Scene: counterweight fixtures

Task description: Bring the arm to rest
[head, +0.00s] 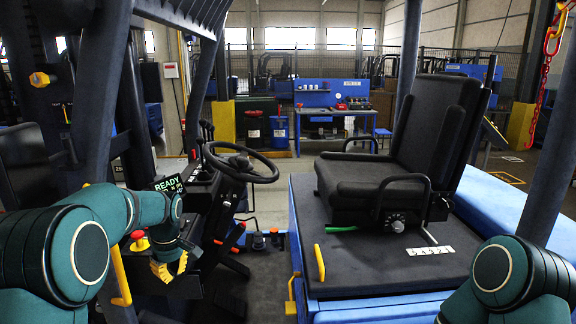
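My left arm comes in from the left, bent, in dark teal. Its gripper (170,267), with yellow at the tips, points down beside the steering column on the left of the cab. I see nothing clearly held in it; its fingers are too small and overlapped to tell whether they are open or shut. My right arm (505,275) shows only as a teal joint and link at the lower right corner; its gripper is out of the frame.
A black steering wheel (240,163), a small READY display (168,185) and a red knob (138,239) are close to my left arm. A black seat (385,180) stands right of centre on a blue-sided base. A blue workbench (332,108) stands far back. The floor between is open.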

